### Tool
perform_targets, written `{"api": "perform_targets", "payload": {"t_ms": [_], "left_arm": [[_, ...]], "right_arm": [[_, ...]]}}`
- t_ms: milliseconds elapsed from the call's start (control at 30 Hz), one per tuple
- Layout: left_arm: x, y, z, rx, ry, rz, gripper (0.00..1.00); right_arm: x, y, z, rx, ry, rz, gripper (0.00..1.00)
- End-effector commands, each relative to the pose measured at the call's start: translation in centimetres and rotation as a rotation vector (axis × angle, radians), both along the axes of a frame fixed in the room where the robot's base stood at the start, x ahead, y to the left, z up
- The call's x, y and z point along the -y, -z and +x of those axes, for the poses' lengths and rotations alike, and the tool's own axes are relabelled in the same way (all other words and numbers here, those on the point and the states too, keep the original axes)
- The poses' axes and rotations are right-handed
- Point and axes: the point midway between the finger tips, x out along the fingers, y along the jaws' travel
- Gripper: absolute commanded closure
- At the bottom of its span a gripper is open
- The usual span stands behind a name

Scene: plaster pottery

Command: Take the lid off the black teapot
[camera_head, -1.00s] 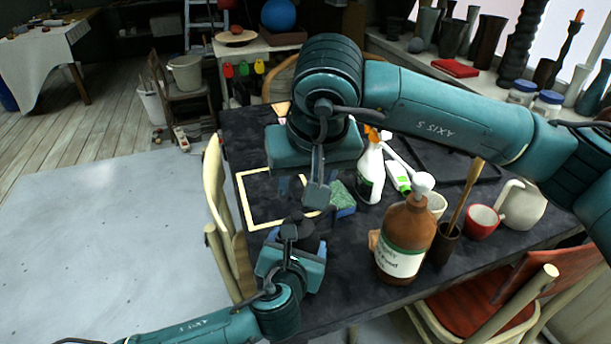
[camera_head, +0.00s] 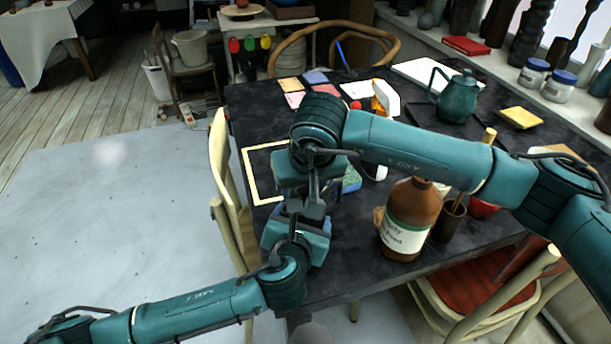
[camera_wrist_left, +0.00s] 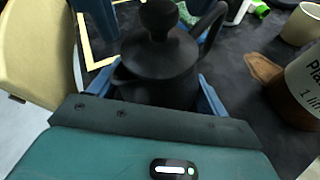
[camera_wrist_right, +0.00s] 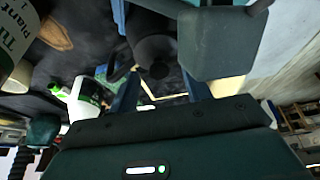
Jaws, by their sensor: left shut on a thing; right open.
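The black teapot is upright in the left wrist view, its round body (camera_wrist_left: 160,92) between my left gripper's blue fingers (camera_wrist_left: 162,100). Its lid (camera_wrist_left: 160,55) with a round knob sits on top, and the handle curves off to the right. My left gripper (camera_head: 298,232) is shut on the teapot body near the table's front edge. My right gripper (camera_head: 308,192) is open just above it, its fingers on either side of the lid knob (camera_wrist_right: 157,68). I cannot tell whether they touch the knob. In the head view my grippers largely hide the teapot.
A brown bottle (camera_head: 408,222) and a dark cup (camera_head: 448,220) stand right of my grippers. A sponge (camera_head: 351,180) lies close behind. A spray bottle (camera_head: 384,98) and a green teapot (camera_head: 458,97) stand farther back. A cream chair (camera_head: 220,155) borders the table's left side.

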Motion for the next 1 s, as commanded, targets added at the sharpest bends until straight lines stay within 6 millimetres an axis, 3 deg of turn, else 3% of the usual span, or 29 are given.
{"api": "perform_targets", "payload": {"t_ms": [267,867,1000], "left_arm": [[0.01,0.06,-0.03,-0.001,0.000,-0.001,0.64],[0.00,0.06,-0.02,-0.001,0.000,-0.001,0.64],[0.01,0.05,-0.02,-0.001,0.000,-0.001,0.64]], "right_arm": [[-0.02,0.17,0.05,-0.001,0.000,0.000,0.52],[0.00,0.13,0.05,-0.001,0.001,0.000,1.00],[-0.01,0.12,0.05,0.000,0.001,0.000,1.00]]}}
